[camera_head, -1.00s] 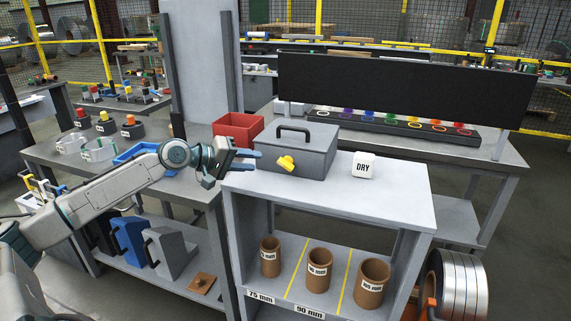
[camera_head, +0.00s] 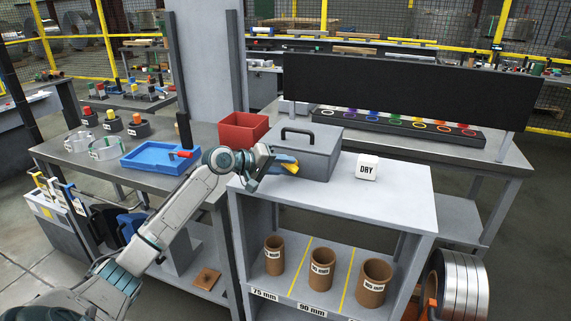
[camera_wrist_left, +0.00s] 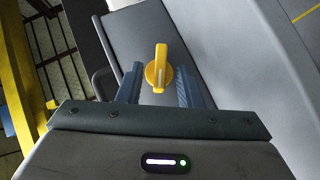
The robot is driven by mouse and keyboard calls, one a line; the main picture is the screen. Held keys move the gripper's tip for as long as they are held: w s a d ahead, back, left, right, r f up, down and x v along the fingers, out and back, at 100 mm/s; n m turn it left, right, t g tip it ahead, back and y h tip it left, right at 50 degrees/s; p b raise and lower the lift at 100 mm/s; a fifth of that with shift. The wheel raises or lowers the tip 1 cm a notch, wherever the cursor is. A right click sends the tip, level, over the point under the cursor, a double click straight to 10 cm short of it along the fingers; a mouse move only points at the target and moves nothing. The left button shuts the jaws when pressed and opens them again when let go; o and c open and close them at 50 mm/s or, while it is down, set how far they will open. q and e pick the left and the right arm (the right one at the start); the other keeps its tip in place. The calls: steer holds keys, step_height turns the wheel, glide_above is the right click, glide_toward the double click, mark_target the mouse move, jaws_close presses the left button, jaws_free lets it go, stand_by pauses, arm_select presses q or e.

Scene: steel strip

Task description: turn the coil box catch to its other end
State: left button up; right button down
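The coil box (camera_head: 310,152) is a grey box with a dark lid handle, standing on the grey table. Its yellow catch (camera_head: 290,168) is on the front face, partly hidden by my gripper in the head view. My left gripper (camera_head: 283,163) is at the catch. In the left wrist view the catch (camera_wrist_left: 157,68) shows between the two blue fingers of the left gripper (camera_wrist_left: 157,85), which are open with a gap on each side. The catch stands nearly upright in that view. My right gripper is not seen.
A white DRY block (camera_head: 367,166) stands right of the box on the tabletop. A red bin (camera_head: 242,132) is behind left, and a blue tray (camera_head: 150,158) lies on the left table. Brown cups (camera_head: 321,268) stand on the shelf below. The tabletop front right is clear.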

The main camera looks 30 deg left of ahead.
arm_select(q)
steer(key=shift+w+d+f, duration=0.15)
steer(key=shift+w+d, duration=0.1)
steer(key=shift+w, duration=0.2)
jaws_close()
